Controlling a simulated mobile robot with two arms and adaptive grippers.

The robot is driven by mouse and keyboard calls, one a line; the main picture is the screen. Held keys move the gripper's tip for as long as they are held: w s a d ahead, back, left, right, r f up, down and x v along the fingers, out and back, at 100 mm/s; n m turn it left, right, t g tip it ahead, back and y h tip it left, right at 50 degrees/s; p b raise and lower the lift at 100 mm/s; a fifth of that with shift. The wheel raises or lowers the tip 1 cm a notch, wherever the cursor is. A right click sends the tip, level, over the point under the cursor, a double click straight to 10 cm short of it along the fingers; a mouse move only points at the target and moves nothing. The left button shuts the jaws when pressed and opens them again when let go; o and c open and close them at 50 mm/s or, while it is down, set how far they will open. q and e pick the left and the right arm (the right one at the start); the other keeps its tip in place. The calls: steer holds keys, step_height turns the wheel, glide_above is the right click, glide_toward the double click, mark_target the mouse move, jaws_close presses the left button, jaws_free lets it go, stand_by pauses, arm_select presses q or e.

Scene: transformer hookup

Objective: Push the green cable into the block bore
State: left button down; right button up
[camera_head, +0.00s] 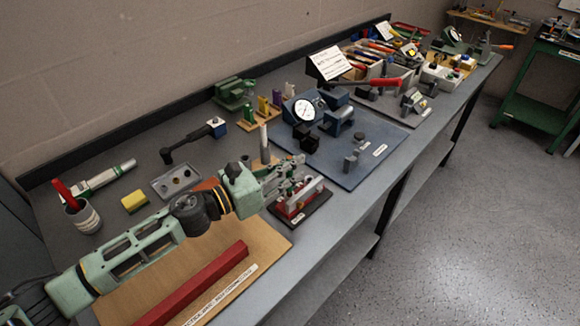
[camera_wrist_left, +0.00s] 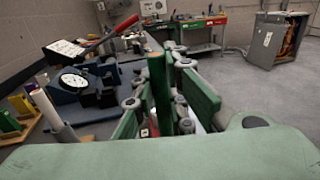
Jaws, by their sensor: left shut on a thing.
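My left gripper (camera_head: 288,174) reaches over the red and grey block (camera_head: 300,202) on its dark base near the table's front edge. In the left wrist view, the left gripper (camera_wrist_left: 165,105) is shut on the green cable (camera_wrist_left: 158,90), which stands roughly upright between the green finger pads and has a copper-coloured end at the top. The cable's lower end and the bore are hidden by the fingers, so I cannot tell whether the cable is in the bore. My right gripper is not in view.
A blue plate (camera_head: 370,160) with a dial gauge (camera_head: 304,111) lies to the right of the block. A pale post (camera_head: 264,145) stands close behind the gripper. A red bar (camera_head: 195,288) lies on a wooden board in front. A grey tray (camera_head: 176,182) is to the left.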

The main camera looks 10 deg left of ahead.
mark_target(290, 157)
arm_select(q)
steer(key=shift+f+b, duration=0.7)
steer(key=shift+f, duration=0.1)
steer(key=c, duration=1.7)
jaws_free()
steer(key=shift+r, duration=0.1)
step_height(290, 157, up, 5)
steer(key=p, duration=0.4)
